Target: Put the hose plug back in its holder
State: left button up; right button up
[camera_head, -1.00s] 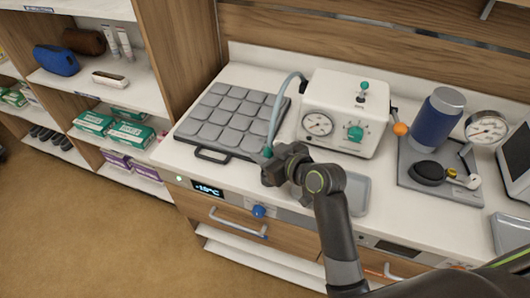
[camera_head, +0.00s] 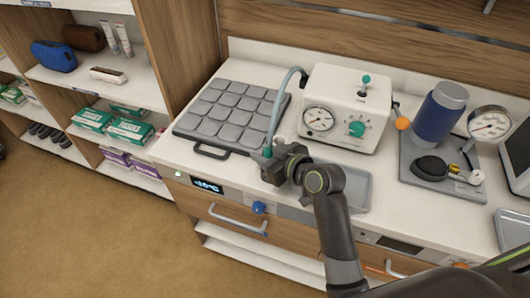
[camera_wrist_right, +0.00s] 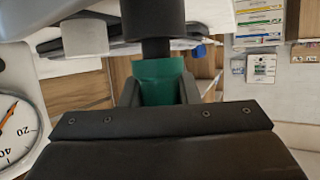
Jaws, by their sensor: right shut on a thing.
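My right gripper (camera_head: 270,162) is shut on the hose plug (camera_head: 267,152), which has a teal-green collar. In the right wrist view the green collar (camera_wrist_right: 160,84) sits between the two fingers, with a dark cylinder (camera_wrist_right: 155,22) on its far side. The pale hose (camera_head: 283,98) rises from the plug and curves back to the white pump unit (camera_head: 345,105). The plug is at the counter's front, just right of the grey pad. A small whitish round part (camera_head: 280,142) shows just behind the gripper; I cannot tell whether it is the holder. My left gripper is out of view.
A grey padded mat (camera_head: 228,115) with a black handle lies to the left. A shallow grey tray (camera_head: 357,190) is right of the gripper. A blue cylinder (camera_head: 440,115) and a gauge (camera_head: 488,123) stand further right. A blue knob (camera_head: 258,208) projects from the counter front.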

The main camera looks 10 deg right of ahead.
jog(key=shift+f+b, duration=0.45)
jog(key=shift+f, duration=0.25)
jog(key=o, duration=1)
jog(key=p+v, duration=0.1)
jog(key=v, duration=1.6)
jog(key=shift+s+d+r, duration=0.1)
jog(key=shift+s, duration=0.05)
